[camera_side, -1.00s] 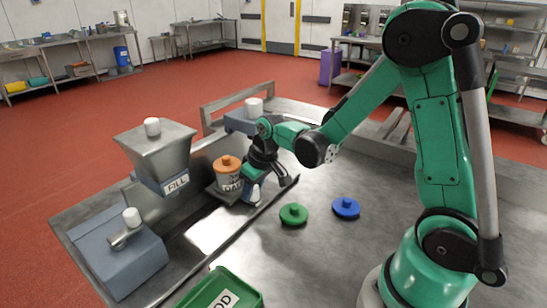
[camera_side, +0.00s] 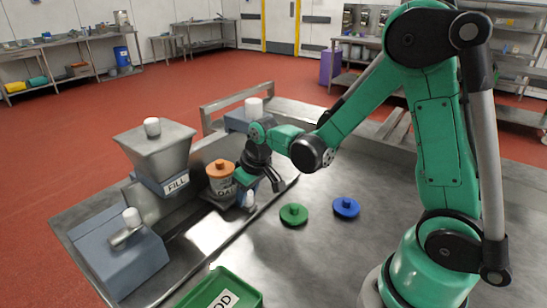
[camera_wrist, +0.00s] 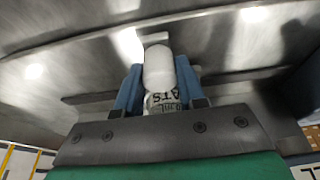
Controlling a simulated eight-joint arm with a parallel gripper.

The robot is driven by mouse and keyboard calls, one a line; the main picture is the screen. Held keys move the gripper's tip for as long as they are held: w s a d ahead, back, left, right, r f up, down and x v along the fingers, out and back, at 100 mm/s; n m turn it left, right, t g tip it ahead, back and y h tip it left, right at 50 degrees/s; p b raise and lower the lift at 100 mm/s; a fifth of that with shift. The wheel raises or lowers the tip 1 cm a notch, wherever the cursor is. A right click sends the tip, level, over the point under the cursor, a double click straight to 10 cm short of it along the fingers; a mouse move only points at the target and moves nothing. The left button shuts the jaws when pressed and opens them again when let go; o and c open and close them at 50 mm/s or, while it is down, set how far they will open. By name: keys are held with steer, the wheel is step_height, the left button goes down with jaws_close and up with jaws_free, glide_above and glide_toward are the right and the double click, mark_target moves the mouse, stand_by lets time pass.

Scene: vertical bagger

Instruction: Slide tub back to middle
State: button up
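The tub (camera_side: 221,178) is upright, with an orange lid and an OATS-like label. It sits on a small carriage by the metal rail, right of the FILL hopper. A white knob (camera_side: 248,199) sticks out on the carriage's near right side. My gripper (camera_side: 251,190) is low beside the tub, at this knob. In the wrist view the blue finger pads (camera_wrist: 158,88) press on both sides of the white knob (camera_wrist: 158,66). The gripper partly hides the carriage.
The FILL hopper (camera_side: 156,150) with a white knob stands left of the tub. A grey-blue block (camera_side: 125,262) with a white-knobbed lever is at the near left. A green lid (camera_side: 294,214), a blue lid (camera_side: 346,207) and a green bin (camera_side: 215,292) are on the bench.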

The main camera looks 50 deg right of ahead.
steer(key=o, duration=0.6)
steer(key=shift+c, duration=0.2)
steer(key=shift+v, duration=2.5)
steer(key=shift+v, duration=2.8)
